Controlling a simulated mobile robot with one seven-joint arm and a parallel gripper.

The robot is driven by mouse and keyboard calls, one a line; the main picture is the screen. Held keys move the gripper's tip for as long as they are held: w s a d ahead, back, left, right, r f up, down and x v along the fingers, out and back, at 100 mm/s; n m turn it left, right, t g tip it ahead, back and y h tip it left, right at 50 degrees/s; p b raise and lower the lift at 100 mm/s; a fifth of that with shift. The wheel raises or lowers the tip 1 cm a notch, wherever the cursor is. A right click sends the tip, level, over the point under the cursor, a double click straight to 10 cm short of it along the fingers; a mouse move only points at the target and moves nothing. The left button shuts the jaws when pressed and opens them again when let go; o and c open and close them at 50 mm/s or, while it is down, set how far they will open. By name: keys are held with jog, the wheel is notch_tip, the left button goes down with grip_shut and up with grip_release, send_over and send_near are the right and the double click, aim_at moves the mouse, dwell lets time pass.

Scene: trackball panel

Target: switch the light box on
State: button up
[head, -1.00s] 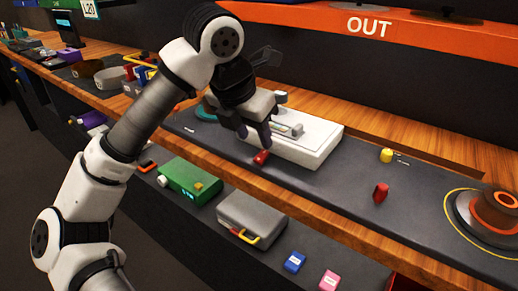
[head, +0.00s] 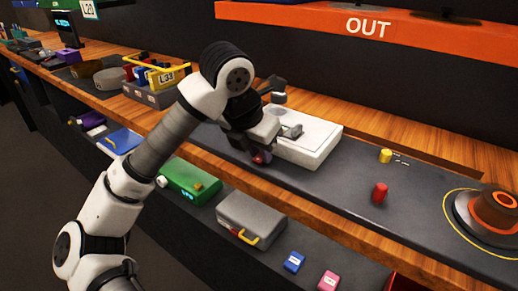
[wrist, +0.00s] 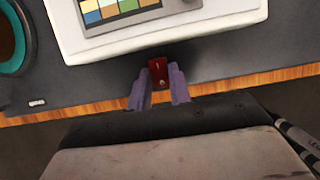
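The light box is a low white box (head: 318,150) on the dark counter mat, partly behind my gripper in the head view. In the wrist view its white edge (wrist: 210,46) and a colour chart on top show. A small red rocker switch (wrist: 157,68) with pale marks sits at the box's near side; in the head view it is a red spot (head: 260,158) at my fingertips. My gripper (wrist: 160,80) has its two purple fingers on either side of the switch, very close to it. I cannot tell whether they press on it.
A red knob (head: 380,192) and a yellow knob (head: 386,155) stand on the mat to the right, near an orange-and-grey round device (head: 497,208). A grey case (head: 250,215) and a green box (head: 190,181) sit on the lower shelf.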

jog(key=shift+w+d+r+g+y+p, duration=0.1)
jog(key=shift+w+r+g+y+p, duration=0.15)
jog(key=shift+g+p, duration=0.2)
grip_shut()
jog(key=shift+w+d+r+g+y+p, duration=0.1)
jog(key=shift+w+d+g+y+p, duration=0.05)
jog(key=shift+g+y+p, duration=0.55)
jog(key=shift+w+d+g+y+p, duration=0.15)
jog(key=shift+g+y+p, duration=0.35)
jog(key=shift+g, duration=0.25)
jog(key=shift+f, duration=0.25)
jog(key=o, duration=0.8)
grip_release()
jog(key=shift+o, duration=0.2)
notch_tip(320, 180, up, 14)
jog(key=p, duration=0.1)
jog(key=shift+w+d+f, duration=0.15)
jog(key=shift+w+d, duration=0.15)
jog(key=shift+w, duration=0.15)
